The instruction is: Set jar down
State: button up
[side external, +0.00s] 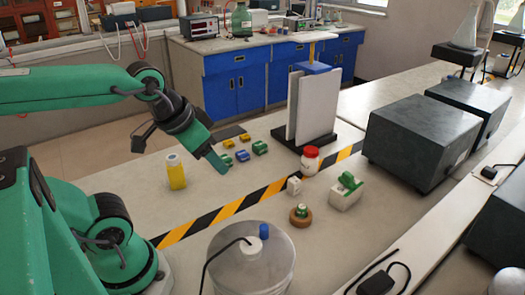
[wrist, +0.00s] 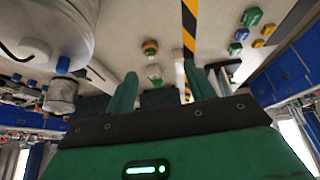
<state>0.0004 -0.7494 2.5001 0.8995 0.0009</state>
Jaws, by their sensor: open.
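A small yellow jar with a pale lid (side external: 176,171) stands upright on the bench, left of my gripper (side external: 217,162) in the side view. A red-and-white jar (side external: 309,162) stands upright further right, in front of the grey upright panels. The task does not say which jar is meant. My gripper is above the bench, apart from both jars in the picture. In the wrist view its two fingers (wrist: 161,90) are spread wide, with nothing held between them. I cannot clearly pick out either jar in the wrist view.
Several coloured blocks (side external: 242,156) lie behind my gripper. A large clear container (side external: 262,272) stands at the front. A white-and-green item (side external: 346,192) and a brown round item (side external: 300,215) sit on the right. Dark boxes (side external: 422,140) stand beyond. A striped tape (side external: 228,207) crosses the bench.

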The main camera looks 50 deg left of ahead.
jog(key=shift+w+r, duration=0.15)
jog(key=shift+w, duration=0.2)
jog(key=c, duration=0.7)
jog(key=shift+g, duration=0.7)
jog(key=w, duration=0.2)
jog(key=w+r, duration=0.1)
jog(key=w, duration=0.2)
jog(key=w+a, duration=0.1)
jog(key=w, duration=0.1)
jog(key=shift+w+a+r, duration=0.1)
jog(key=shift+w+r, duration=0.05)
jog(key=shift+r, duration=0.1)
grip_shut()
jog(key=w+a+f+n+g, duration=0.1)
jog(key=w+a+f+g, duration=0.1)
jog(key=w+f, duration=0.6)
jog(key=w+a+f+g, duration=0.2)
jog(key=w+a+f, duration=0.2)
jog(key=w, duration=1.1)
notch_tip(320, 180, down, 4)
jog(key=shift+a+r+n, duration=0.1)
jog(key=shift+a+n, duration=0.25)
jog(key=shift+n, duration=0.05)
